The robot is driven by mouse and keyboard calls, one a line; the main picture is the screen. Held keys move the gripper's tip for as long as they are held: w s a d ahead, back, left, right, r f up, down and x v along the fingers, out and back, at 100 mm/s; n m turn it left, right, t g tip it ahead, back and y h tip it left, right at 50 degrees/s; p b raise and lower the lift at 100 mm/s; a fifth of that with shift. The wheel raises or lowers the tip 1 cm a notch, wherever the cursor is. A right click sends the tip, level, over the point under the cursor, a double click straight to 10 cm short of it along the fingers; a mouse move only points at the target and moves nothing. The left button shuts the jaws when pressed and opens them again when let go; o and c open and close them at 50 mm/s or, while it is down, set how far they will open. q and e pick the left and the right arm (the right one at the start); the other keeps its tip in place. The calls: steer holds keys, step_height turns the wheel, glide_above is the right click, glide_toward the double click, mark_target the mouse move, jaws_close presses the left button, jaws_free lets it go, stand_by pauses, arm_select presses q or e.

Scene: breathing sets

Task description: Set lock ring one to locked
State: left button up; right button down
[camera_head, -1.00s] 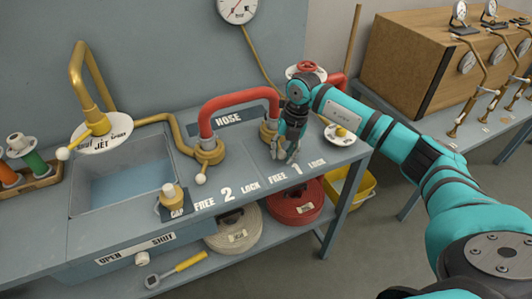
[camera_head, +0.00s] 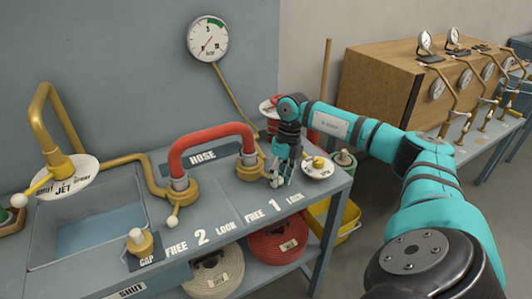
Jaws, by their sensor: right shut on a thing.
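Lock ring one (camera_head: 248,172) is the brass collar at the right end of the red hose (camera_head: 212,133), on the grey bench. My right gripper (camera_head: 280,182) is beside it on its right and points down. It is shut on the ring's lever, which is mostly hidden by the fingers. The gripper stands behind the gap between the printed "1" (camera_head: 273,205) and the printed "LOCK" (camera_head: 295,199). The printed "FREE" (camera_head: 254,216) is to the left. My left gripper is out of view.
Lock ring two (camera_head: 180,190), with a white-knobbed lever, is at the hose's left end. A round white dial with a yellow knob (camera_head: 318,163) sits close right of my gripper. The sink (camera_head: 90,225) and the brass cap (camera_head: 138,243) are further left.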

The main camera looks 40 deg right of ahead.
steer(key=shift+w+d+r, duration=0.1)
steer(key=shift+d, duration=0.05)
stand_by(0.3)
steer(key=c, duration=1)
jaws_free()
steer(key=shift+r, duration=0.15)
steer(key=r, duration=0.3)
steer(key=d+r, duration=0.1)
steer(key=r, duration=0.3)
steer(key=d+r, duration=0.1)
steer(key=r, duration=0.3)
steer(key=shift+d+r, duration=0.15)
steer(key=shift+r, duration=0.05)
